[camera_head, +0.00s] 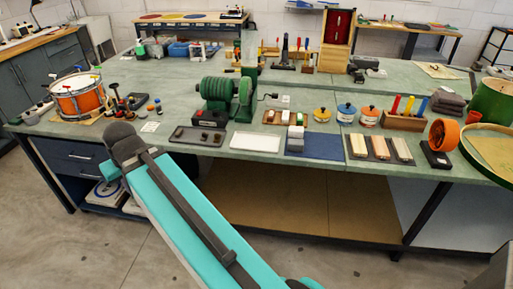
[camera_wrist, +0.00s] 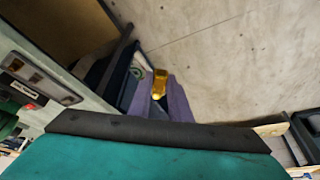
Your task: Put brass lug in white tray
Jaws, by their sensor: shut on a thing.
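The white tray (camera_head: 256,142) lies empty on the front part of the green bench top, between a dark tray and a blue mat. In the wrist view, the brass lug (camera_wrist: 159,82) is a small shiny gold piece held between the purple pads of my gripper (camera_wrist: 160,97). The jaws are shut on it, and the pads hide part of its sides. Concrete floor shows behind the lug in that view, and the white tray cannot be made out there. In the head view, my gripper and the lug cannot be made out.
A blue mat (camera_head: 315,144) with blocks is to the right. An orange drum (camera_head: 78,96) stands at the bench's left end.

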